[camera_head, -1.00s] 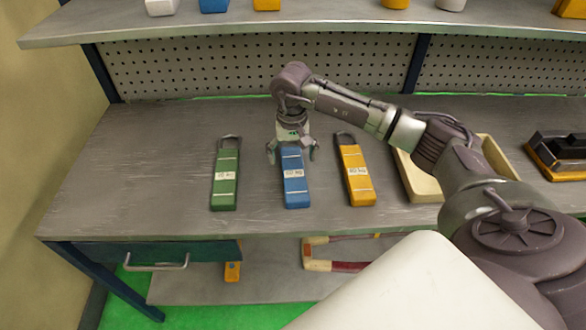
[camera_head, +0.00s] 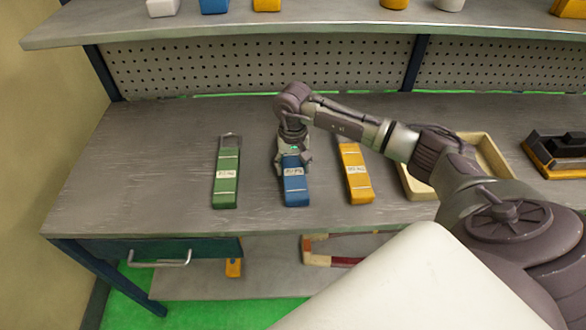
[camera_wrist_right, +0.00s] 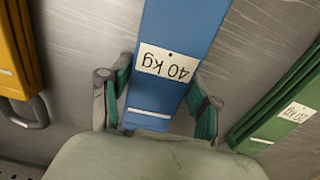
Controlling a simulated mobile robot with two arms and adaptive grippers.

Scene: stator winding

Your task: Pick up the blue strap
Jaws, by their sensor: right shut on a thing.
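The blue strap (camera_head: 296,190) lies flat on the workbench between a green strap and a yellow one. In the right wrist view the blue strap (camera_wrist_right: 178,45) has a white label reading 40 kg. My right gripper (camera_head: 292,168) comes down over its far part and is shut on it, one finger on each side. The strap's far end is hidden behind the gripper. My left gripper is not in view.
The green strap (camera_head: 226,180) lies to the left and the yellow strap (camera_head: 356,178) to the right, both close by. A beige tray (camera_head: 416,188) stands further right, partly behind my arm. A shelf (camera_head: 330,22) hangs above the bench. The bench's left part is clear.

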